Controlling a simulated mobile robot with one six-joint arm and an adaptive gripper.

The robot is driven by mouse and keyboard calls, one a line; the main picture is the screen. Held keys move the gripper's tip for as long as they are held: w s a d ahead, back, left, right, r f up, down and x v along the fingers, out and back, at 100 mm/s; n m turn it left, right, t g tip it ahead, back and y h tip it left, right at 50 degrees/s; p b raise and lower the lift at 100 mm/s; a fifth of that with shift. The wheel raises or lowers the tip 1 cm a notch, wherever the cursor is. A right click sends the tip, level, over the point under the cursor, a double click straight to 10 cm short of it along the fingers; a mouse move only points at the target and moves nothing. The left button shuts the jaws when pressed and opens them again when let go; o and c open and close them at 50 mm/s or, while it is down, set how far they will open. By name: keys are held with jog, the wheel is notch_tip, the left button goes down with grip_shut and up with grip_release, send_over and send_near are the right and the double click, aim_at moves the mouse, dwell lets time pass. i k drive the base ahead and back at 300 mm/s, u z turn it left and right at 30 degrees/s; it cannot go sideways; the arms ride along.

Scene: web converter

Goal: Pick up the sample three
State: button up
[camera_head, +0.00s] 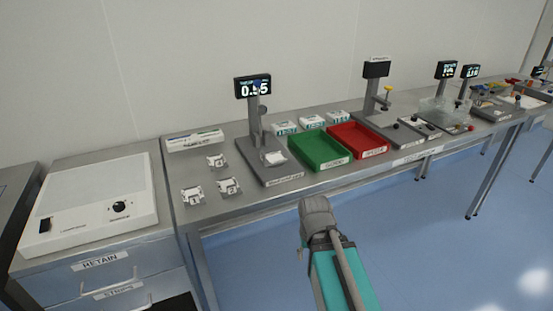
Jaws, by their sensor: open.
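Three small white sample pieces lie at the left of the steel bench. They are marked 1 (193,196), 2 (229,187) and what looks like 4 (215,161). Another white piece (275,157) rests on the grey gauge stand (254,128), under its post. Its mark is too small to read, so I cannot tell whether it is sample three. The gauge display (253,87) reads about 0.55, partly blurred. My grey and teal arm reaches up from the bottom, in front of the bench edge. No fingers of my gripper show.
A green tray (318,164) and a red tray (385,149) stand right of the gauge, with small white-and-green packs (312,122) behind. A white lightbox (90,204) stands on the left cabinet. More instruments (376,95) line the bench. Blue floor lies open in front.

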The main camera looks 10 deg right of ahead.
aim_at(268, 160)
jog(key=z, duration=1.7)
jog(key=k, duration=0.45)
jog(key=u, duration=1.65)
